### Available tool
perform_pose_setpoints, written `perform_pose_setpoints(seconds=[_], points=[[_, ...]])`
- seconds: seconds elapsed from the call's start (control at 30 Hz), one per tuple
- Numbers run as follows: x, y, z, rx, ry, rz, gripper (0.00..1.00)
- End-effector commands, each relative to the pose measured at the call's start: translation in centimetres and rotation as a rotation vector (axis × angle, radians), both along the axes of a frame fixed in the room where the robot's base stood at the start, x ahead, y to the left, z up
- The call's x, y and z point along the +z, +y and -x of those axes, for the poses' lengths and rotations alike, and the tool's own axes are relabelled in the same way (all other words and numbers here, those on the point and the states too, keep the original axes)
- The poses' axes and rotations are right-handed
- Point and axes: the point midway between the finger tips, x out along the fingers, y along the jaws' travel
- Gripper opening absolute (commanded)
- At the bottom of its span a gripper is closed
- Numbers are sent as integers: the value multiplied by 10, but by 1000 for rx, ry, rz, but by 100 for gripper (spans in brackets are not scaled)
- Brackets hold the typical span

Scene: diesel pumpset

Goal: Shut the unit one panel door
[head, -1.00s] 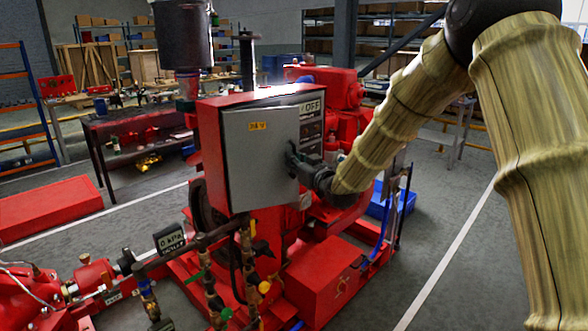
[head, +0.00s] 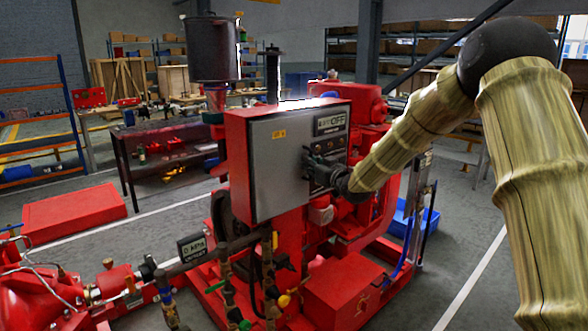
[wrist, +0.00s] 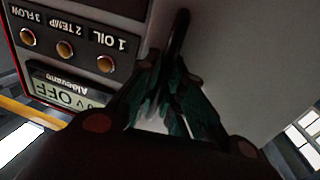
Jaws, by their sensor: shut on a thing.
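The unit one panel (head: 238,165) is a red box with a grey front door (head: 275,175) on the pumpset. In the head view the door face looks close to flush with the box; I cannot tell whether a small gap remains. My gripper (head: 310,170) is at the right part of the door, below the OFF display. In the wrist view my gripper (wrist: 172,85) has its fingers closed around a slim dark handle (wrist: 180,35) standing off the grey face (wrist: 240,50). The fingers hide the handle's lower part.
An OFF display (wrist: 65,92) and several labelled lamps (wrist: 65,48) lie beside the handle. Pipes and valves (head: 235,290) stand below the panel. A red block (head: 75,213) lies on the floor at left, and a workbench (head: 165,150) stands behind.

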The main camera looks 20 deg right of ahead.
Motion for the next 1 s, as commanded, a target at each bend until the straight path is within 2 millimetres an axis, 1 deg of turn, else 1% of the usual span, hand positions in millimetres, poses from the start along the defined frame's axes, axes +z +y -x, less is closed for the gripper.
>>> perform_pose_setpoints(seconds=[0.03,0.1,0.2,0.57,0.6,0.7,1.0], points=[[0,-5,-1,-7,1,-2,0],[0,-10,-1,-12,1,-2,0],[0,-14,-2,-17,1,-2,0],[1,-15,-2,-18,0,-2,0],[1,-15,-2,-18,-2,-2,15],[1,-15,-2,-18,-1,-1,32],[0,-14,-2,-17,0,-1,32]])
